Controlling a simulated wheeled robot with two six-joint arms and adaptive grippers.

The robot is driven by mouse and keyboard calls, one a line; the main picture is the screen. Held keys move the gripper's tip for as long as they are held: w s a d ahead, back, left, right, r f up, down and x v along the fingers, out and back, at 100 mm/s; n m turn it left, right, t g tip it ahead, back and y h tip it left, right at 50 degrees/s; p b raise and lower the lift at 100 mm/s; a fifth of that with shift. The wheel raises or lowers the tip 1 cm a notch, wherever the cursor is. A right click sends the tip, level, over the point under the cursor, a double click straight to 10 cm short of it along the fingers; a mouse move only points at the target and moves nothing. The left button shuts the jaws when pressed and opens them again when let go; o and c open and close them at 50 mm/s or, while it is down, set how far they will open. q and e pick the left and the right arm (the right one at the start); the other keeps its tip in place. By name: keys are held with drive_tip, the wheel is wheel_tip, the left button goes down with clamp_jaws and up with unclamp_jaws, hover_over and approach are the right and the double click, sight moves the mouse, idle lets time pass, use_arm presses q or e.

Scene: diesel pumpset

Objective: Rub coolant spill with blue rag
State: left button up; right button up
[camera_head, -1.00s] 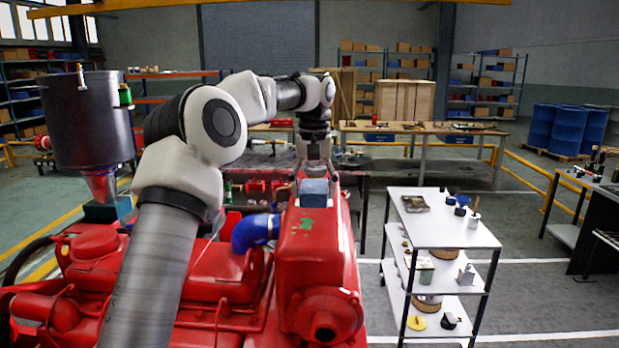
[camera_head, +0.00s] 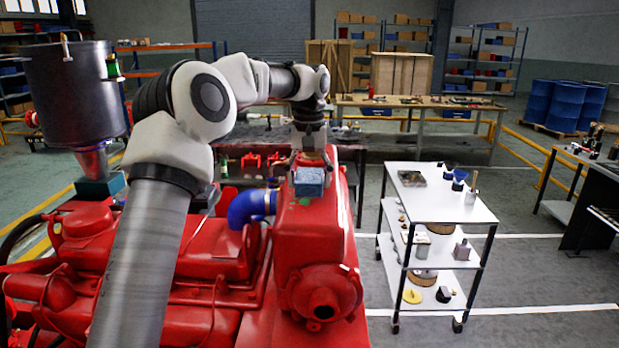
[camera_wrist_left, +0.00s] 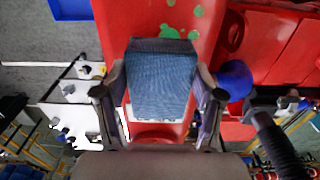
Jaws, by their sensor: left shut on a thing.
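The blue rag (camera_head: 309,183), a folded block, is held between the fingers of my left gripper (camera_head: 310,166). In the left wrist view the rag (camera_wrist_left: 161,80) fills the space between both fingers (camera_wrist_left: 160,90). The coolant spill shows in the head view as a small green patch (camera_head: 305,201) on the red pump housing, just below the rag. In the left wrist view several green patches (camera_wrist_left: 169,33) lie beyond the rag's upper edge. I cannot tell whether the rag touches the housing. My right gripper is not in view.
The red engine (camera_head: 190,260) fills the lower left, with a blue elbow pipe (camera_head: 246,208) beside the spill's housing. A dark tank (camera_head: 75,95) stands at left. A white shelf cart (camera_head: 440,195) stands to the right, with clear floor around it.

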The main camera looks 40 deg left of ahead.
use_arm(q)
drive_tip(key=shift+s+d+f, duration=0.1)
drive_tip(key=shift+s+d, duration=0.05)
drive_tip(key=shift+d, duration=0.15)
drive_tip(key=shift+a+f, duration=0.15)
drive_tip(key=shift+f, duration=0.3)
drive_tip(key=shift+f+b, duration=0.1)
drive_tip(key=shift+b, duration=0.2)
drive_tip(key=shift+f, duration=0.15)
